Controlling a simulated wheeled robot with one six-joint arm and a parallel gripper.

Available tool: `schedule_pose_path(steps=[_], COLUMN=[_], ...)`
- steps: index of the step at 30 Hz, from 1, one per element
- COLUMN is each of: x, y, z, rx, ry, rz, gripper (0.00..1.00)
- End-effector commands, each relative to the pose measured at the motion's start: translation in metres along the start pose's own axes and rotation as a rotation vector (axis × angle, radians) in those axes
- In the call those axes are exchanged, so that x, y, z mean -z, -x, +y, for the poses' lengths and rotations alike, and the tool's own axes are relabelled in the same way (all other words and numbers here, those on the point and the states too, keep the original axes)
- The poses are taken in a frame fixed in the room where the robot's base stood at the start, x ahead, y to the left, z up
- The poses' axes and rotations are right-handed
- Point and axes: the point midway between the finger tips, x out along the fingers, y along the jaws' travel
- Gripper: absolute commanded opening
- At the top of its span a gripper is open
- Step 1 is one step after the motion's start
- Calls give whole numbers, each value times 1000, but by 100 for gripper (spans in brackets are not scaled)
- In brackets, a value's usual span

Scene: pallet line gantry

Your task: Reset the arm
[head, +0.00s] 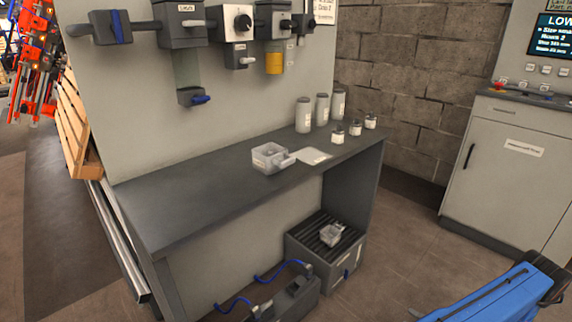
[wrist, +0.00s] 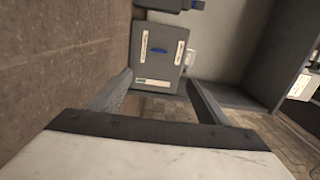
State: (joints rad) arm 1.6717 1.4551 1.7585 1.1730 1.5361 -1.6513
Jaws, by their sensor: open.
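My gripper (wrist: 158,80) shows in the wrist view with its two grey fingers spread apart and nothing between them. Beyond the fingertips, apart from them, is a grey box (wrist: 160,62) with white labels and a blue handle. In the head view this grey box (head: 345,276) stands on the floor under the right end of the workbench, with a slatted top. A small clear container (head: 331,234) sits on the slats; it also shows at the box's edge in the wrist view (wrist: 191,57). My gripper does not show clearly in the head view.
The dark workbench (head: 190,205) holds a clear lidless container (head: 270,157), a white lid-like plate (head: 314,156) and several jars. Valves hang on the panel above. A second grey unit (head: 290,299) with blue hoses stands on the floor.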

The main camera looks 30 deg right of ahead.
Motion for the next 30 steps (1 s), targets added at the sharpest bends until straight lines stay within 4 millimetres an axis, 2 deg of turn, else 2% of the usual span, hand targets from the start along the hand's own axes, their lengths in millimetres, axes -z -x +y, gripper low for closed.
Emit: schedule_pose_path(steps=[8, 17, 20, 30], x=[4, 11, 13, 13], y=[-10, -30, -42, -94], z=[-16, -48, -64, -138], rx=[-16, -50, -70, -168], ry=[-3, -7, -9, -12], rz=[-44, -128, -172, -360], gripper=[70, 70, 70, 70])
